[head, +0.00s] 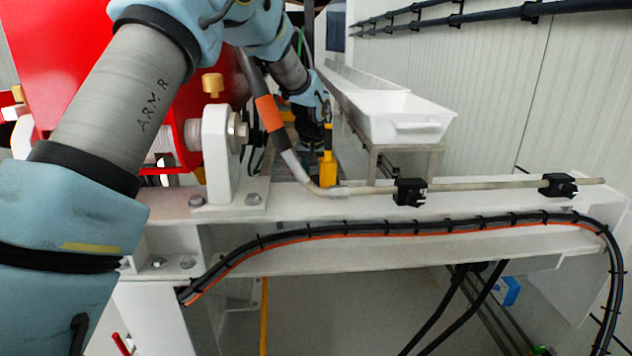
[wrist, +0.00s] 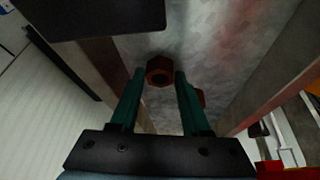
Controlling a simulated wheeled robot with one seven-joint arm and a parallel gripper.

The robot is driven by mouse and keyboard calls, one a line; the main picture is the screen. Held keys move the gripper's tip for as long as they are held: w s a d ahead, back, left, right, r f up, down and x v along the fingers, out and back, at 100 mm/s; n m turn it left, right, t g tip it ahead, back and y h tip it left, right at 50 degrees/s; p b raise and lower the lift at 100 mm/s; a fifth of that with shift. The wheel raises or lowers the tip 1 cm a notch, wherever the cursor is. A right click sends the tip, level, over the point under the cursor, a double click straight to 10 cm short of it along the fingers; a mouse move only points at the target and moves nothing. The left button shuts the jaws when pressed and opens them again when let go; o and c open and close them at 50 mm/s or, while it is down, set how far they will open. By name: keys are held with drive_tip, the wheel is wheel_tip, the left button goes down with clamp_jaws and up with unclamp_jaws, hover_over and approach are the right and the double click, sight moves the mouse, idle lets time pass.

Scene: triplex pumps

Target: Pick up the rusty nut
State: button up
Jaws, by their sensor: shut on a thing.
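The rusty nut (wrist: 159,70) is a small red-brown ring in the wrist view, with its dark hole showing. My gripper (wrist: 160,75) has two green fingers, one on each side of the nut, and is shut on it at the fingertips. A mottled grey metal surface lies behind the nut; I cannot tell whether the nut touches it. A second rusty piece (wrist: 200,97) shows partly behind the right finger. In the head view my arm reaches away behind the white beam, and the nut cannot be made out there.
A white tray (head: 405,118) stands on a metal frame to the right of my arm. A white beam (head: 480,200) with a grey conduit crosses in front. A yellow fitting (head: 327,170) is close below my wrist. Red machinery (head: 65,65) is at the left, a ribbed wall (head: 540,90) at the right.

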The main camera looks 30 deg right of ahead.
clamp_jaws()
drive_tip(key=shift+r, duration=0.1)
